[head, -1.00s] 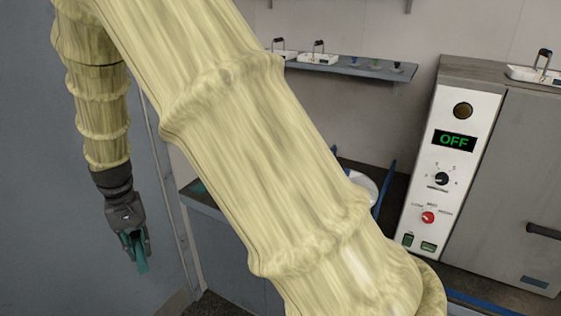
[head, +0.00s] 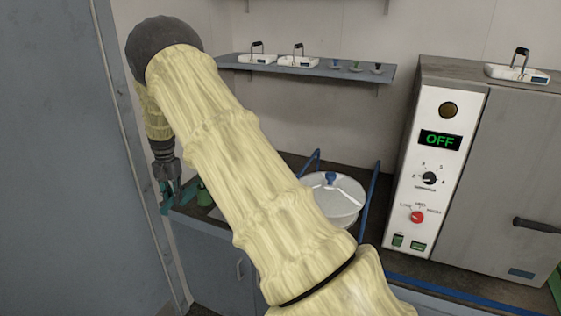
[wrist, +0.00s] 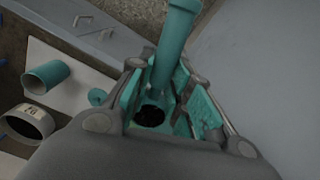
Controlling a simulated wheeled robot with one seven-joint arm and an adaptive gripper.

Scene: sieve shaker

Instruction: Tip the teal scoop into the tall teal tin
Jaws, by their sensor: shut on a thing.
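My gripper (wrist: 163,100) is shut on the teal scoop (wrist: 176,40), whose long round part points to the top of the wrist view. Dark material shows in an opening of the teal piece between the fingers. A teal cylindrical tin (wrist: 47,76), which looks like the tall teal tin, is left of my gripper and apart from it. In the head view my gripper (head: 167,184) hangs at the counter's left end, with teal (head: 165,200) showing at its fingers.
A white-rimmed container (wrist: 27,123) with a label is near the tin. A round lidded vessel (head: 334,200) stands between blue bars. A green object (head: 203,195) is beside my gripper. The oven-like unit (head: 440,170) reads OFF. A grey wall panel (head: 60,150) is close on the left.

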